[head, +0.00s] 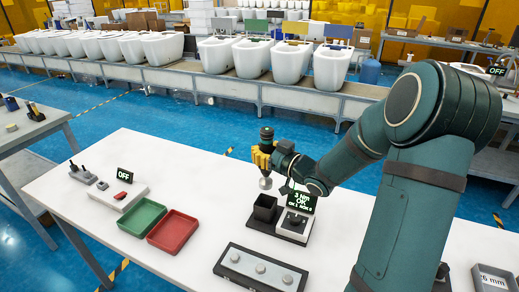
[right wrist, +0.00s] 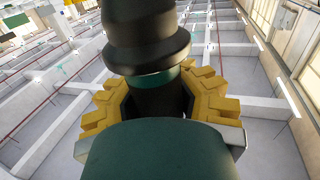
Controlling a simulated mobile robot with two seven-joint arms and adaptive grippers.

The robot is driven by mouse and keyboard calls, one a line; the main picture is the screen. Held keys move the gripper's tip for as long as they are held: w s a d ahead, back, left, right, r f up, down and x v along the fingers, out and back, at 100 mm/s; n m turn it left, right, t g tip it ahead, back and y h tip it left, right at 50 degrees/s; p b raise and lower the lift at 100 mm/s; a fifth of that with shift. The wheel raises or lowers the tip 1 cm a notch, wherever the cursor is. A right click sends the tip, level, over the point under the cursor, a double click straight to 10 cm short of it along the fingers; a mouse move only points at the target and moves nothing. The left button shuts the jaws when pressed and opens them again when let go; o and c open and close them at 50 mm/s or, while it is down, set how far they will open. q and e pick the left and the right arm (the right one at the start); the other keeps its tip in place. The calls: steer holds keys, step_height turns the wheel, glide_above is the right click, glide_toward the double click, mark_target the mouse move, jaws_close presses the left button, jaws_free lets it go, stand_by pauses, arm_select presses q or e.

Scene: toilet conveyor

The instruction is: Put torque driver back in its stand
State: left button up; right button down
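My right gripper (head: 263,158), with yellow fingers, is shut around the torque driver (head: 266,133). The driver is dark and roughly upright, with a rounded silver end showing below the fingers. In the right wrist view the driver's dark ridged body and green band (right wrist: 155,80) fill the middle, between the yellow fingers (right wrist: 160,100). The stand is a black open-topped cup (head: 265,207) on a base, beside a white unit (head: 295,226) with a knob and a display reading 3 Nm, OK 1, NOK 0. The driver is above the cup and apart from it. My left gripper is out of view.
A green tray (head: 143,216) and a red tray (head: 173,231) lie left of the stand on the white table (head: 150,150). A dark plate with several silver knobs (head: 260,269) lies in front. A switch box (head: 118,196) with an OFF sign is at left. Toilets (head: 252,58) line the conveyor behind.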

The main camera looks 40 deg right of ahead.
mark_target(260, 182)
step_height(260, 182, down, 4)
steer(key=b, duration=0.3)
steer(key=shift+b, duration=0.35)
steer(key=shift+f+b, duration=0.15)
steer(key=shift+b, duration=0.25)
stand_by(0.5)
stand_by(0.6)
step_height(260, 182, down, 8)
steer(key=b, duration=0.3)
steer(key=shift+r, duration=0.25)
steer(key=c, duration=0.9)
jaws_free()
steer(key=shift+c, duration=0.2)
